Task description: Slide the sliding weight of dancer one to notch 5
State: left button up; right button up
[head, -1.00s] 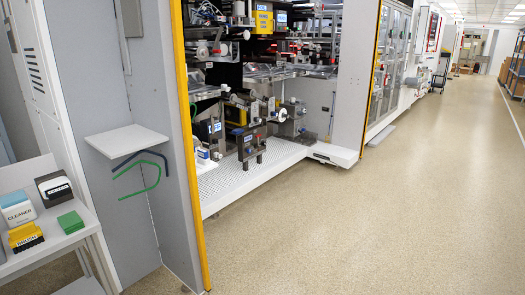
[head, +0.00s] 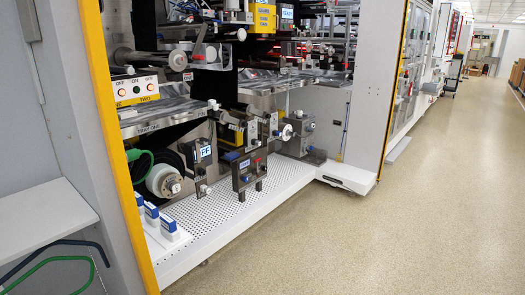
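The open machine bay fills the left and middle of the head view. A dark bracket unit with a red knob (head: 257,165) stands on the perforated white deck (head: 225,205). Beside it are a box with a blue and white sign (head: 205,151) and a grey block unit with a white round end (head: 287,132). I cannot tell which part is dancer one, and its sliding weight and notches are too small to make out. Neither of my grippers is in view.
A yellow-edged grey post (head: 110,120) and a white shelf (head: 40,222) with hanging blue and green hoses stand at the left. Several blue-topped white blocks (head: 168,225) sit on the deck's near end. The speckled floor (head: 370,240) at right is clear.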

aim_at(242, 124)
jog(key=i, duration=1.55)
jog(key=i+u, duration=0.2)
jog(key=i+l+u, duration=0.4)
jog(key=i+l, duration=0.2)
jog(key=l, duration=0.3)
jog(key=i+l+u, duration=0.15)
jog(key=i, duration=0.25)
jog(key=i+l+u, duration=0.15)
jog(key=i, duration=0.3)
jog(key=i+l+u, duration=0.15)
jog(key=i, duration=0.25)
